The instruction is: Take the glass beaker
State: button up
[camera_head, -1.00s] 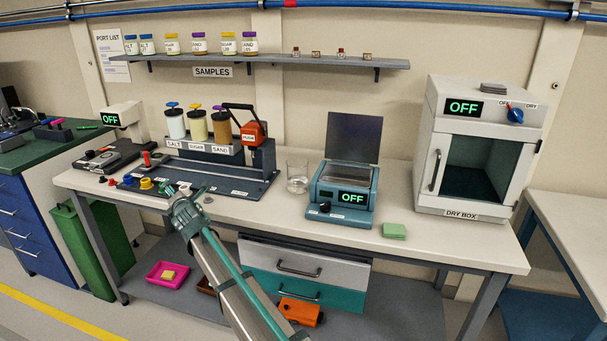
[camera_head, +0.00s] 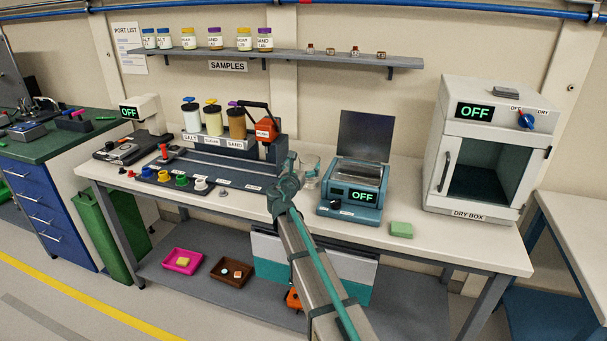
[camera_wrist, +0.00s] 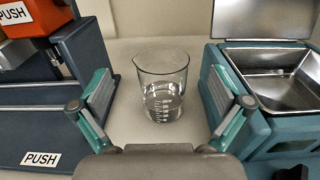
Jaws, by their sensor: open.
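The glass beaker (camera_wrist: 162,88) is clear, with white graduation marks, and stands upright on the white bench. In the wrist view it lies straight ahead, centred between my open fingers and a little beyond their tips. In the head view the beaker (camera_head: 311,167) shows just right of my gripper (camera_head: 288,170), which partly covers it. My gripper (camera_wrist: 160,112) is open and empty, with one finger on each side of the view. I see no contact with the beaker.
A teal bath (camera_head: 354,188) with a raised lid stands close right of the beaker. The dark dispenser base (camera_wrist: 45,110) is close on the left. A green sponge (camera_head: 401,229) and the dry box (camera_head: 483,150) are further right.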

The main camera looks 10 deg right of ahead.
notch_tip(320, 180, down, 7)
jog(key=shift+f, duration=0.15)
jog(key=shift+x, duration=0.95)
jog(key=shift+f+p+x, duration=0.1)
jog(key=shift+p+x, duration=0.3)
jog(key=shift+x, duration=1.05)
jog(key=shift+f+p+x, duration=0.15)
jog(key=shift+p+x, duration=0.2)
jog(key=shift+x, duration=1.05)
jog(key=shift+c, duration=0.3)
jog(key=c, duration=1.2)
jog(key=shift+o, duration=0.2)
jog(key=shift+r, duration=0.3)
